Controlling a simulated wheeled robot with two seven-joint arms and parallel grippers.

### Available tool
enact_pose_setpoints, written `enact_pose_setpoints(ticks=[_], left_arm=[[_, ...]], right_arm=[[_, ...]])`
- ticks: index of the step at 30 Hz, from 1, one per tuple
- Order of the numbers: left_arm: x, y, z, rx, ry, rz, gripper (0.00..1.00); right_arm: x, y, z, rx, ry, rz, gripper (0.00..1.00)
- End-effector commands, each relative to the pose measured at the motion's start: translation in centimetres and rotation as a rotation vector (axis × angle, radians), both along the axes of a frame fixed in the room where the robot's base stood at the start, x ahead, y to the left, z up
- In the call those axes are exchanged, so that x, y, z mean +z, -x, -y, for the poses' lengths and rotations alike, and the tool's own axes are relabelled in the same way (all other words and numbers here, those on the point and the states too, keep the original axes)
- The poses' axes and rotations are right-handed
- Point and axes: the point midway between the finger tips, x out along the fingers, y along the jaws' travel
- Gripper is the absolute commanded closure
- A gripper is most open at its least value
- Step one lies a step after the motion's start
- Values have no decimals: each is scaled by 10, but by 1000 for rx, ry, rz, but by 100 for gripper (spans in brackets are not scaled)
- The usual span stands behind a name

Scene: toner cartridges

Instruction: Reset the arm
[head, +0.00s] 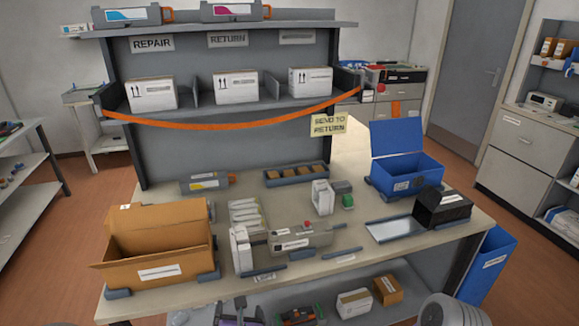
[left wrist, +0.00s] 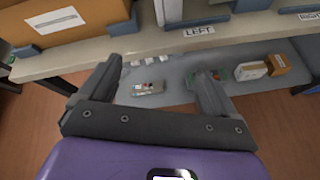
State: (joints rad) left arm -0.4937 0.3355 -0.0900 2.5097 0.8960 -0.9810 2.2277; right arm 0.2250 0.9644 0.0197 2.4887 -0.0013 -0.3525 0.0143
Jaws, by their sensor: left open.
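My left gripper (head: 239,304) is low at the bottom edge of the head view, in front of the workbench (head: 118,305). Its purple body and dark fingers show there. In the left wrist view the left gripper (left wrist: 157,68) has its two fingers spread wide, with nothing between them; the bench's lower shelf (left wrist: 180,92) lies beyond. It is apart from the bench front. My right gripper is not in view; a grey rounded part at the bottom right of the head view may be mine.
On the bench stand an open cardboard box (head: 160,240), a grey cartridge (head: 300,240), a blue bin (head: 405,175) and a black box (head: 442,207). White cartons (head: 236,85) sit on the upper shelf. The lower shelf holds a white box (head: 354,302) and a brown box (head: 387,290).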

Motion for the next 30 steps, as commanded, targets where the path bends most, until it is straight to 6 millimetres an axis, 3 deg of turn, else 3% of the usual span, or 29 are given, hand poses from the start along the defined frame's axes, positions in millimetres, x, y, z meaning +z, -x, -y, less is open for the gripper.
enact_pose_setpoints(ticks=[8,14,19,24,30], left_arm=[[-62,2,2,-315,-344,-216,9],[-137,25,4,-770,-693,-429,9],[-200,63,7,-1253,-943,-524,9],[-251,115,13,-1763,-1117,-469,9],[-282,167,22,-2200,-1228,-256,9]], right_arm=[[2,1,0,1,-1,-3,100],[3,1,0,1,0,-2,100],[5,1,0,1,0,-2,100],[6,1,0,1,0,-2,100],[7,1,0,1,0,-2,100]])
